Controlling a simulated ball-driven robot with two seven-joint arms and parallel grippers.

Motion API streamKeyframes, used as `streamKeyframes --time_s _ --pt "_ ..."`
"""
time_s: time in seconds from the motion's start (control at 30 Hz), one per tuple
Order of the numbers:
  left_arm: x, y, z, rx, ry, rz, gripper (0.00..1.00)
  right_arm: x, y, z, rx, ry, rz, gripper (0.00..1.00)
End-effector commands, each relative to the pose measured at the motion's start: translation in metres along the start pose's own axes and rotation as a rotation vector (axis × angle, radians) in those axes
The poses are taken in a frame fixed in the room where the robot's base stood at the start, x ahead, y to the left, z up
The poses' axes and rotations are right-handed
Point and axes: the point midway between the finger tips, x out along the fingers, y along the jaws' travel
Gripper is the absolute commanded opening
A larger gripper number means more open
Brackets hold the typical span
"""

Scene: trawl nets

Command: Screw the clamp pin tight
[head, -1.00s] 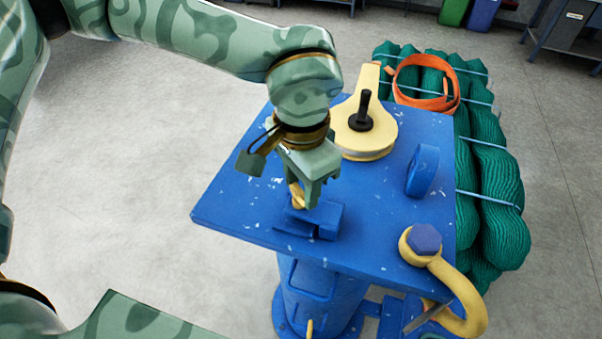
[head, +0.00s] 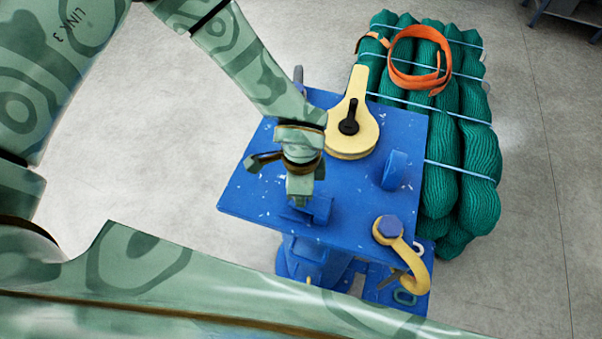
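A small blue clamp block (head: 320,212) sits near the front left of the blue tabletop (head: 260,200). My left gripper (head: 300,200) points down at it from above, with its fingertips at or just over the clamp. The gripper and wrist cover much of the clamp, and the clamp pin cannot be made out now. Whether the fingers are shut on anything does not show. My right gripper is not in view.
A yellow block with a black knob (head: 355,138) lies at the back. A blue upright piece (head: 395,172) stands right of the clamp. A yellow hook with a hexagonal blue head (head: 408,262) hangs at the front right corner. Green net rolls (head: 465,150) and an orange strap (head: 395,72) lie beyond.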

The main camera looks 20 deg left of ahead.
Motion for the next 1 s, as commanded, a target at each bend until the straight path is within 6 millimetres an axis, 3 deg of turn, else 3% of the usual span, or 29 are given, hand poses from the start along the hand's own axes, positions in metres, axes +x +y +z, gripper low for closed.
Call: streamKeyframes --time_s 0.5,0.53,0.6,1.0 --pt "0.0004 -0.0015 -0.0003 0.018 0.001 -0.003 0.15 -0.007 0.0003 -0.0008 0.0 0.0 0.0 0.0" --pt "0.0004 -0.0015 -0.0003 0.018 0.001 -0.003 0.41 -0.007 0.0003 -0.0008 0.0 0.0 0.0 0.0" --pt "0.0005 -0.0013 -0.0002 0.018 0.001 -0.003 0.6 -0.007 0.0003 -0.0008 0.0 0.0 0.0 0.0" --pt "-0.0069 0.0044 -0.0081 0.017 0.001 -0.001 0.6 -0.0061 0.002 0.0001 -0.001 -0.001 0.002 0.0"
